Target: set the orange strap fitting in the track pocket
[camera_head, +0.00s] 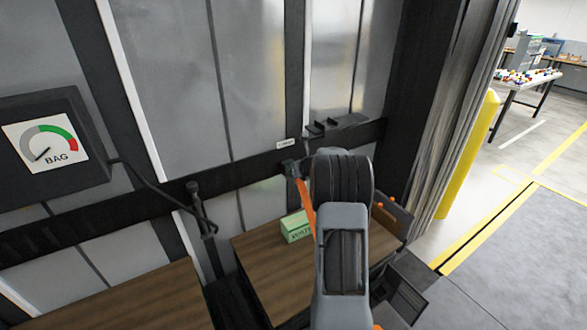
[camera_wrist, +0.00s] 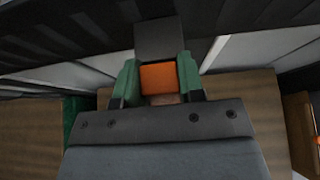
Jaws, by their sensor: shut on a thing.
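The orange strap fitting (camera_wrist: 158,77) is between the green-padded fingers of my gripper (camera_wrist: 157,82) in the wrist view. A dark grey block (camera_wrist: 156,38) is just beyond the orange part. In the head view, an orange strip (camera_head: 305,203) with a dark end shows left of my arm, just below the black track (camera_head: 250,168). My arm hides the fingers there. Black raised blocks (camera_head: 338,125) sit on the track right of a small white label (camera_head: 288,143). I cannot tell which part is the pocket, or whether the fitting touches the track.
A wooden surface (camera_head: 258,258) with a green box (camera_head: 296,227) lies below the track. A gauge marked BAG (camera_head: 46,142) hangs at the left, with a cable to a dark post (camera_head: 205,230). A yellow post (camera_head: 467,160) and open floor are at the right.

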